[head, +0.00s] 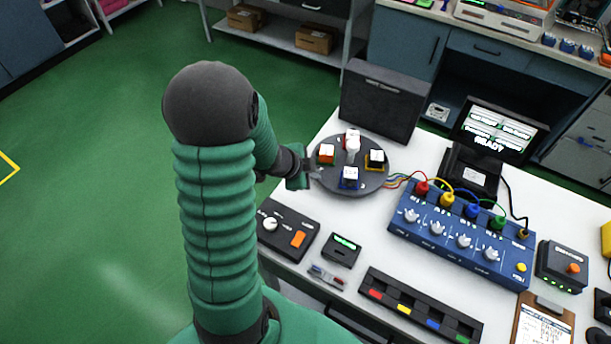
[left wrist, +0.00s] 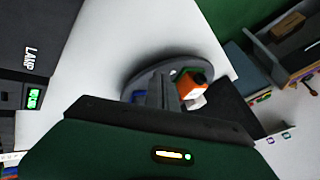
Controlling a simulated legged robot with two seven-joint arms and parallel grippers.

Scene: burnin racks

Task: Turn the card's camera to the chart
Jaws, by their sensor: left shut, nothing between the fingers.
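A round dark turntable (head: 336,181) stands on the white bench and also shows in the left wrist view (left wrist: 133,84). Several small white modules stand around it: an orange-marked one (head: 326,153), a blue-based one (head: 349,177), a yellow-based one (head: 376,158) and a taller red-and-white one (head: 352,141). I cannot tell which is the card's camera, and no chart is clearly visible. My left gripper (head: 316,174) is shut and empty at the turntable's left edge. Its fingers (left wrist: 163,92) overlap the disc in the left wrist view, beside an orange block (left wrist: 189,84). My right gripper is not in view.
A dark upright box (head: 384,100) stands behind the turntable. Coloured wires run right to a blue knob box (head: 461,240). A screen reading READY (head: 500,132) is behind it. A lamp control box (head: 287,230) and a slotted tray (head: 420,306) are in front.

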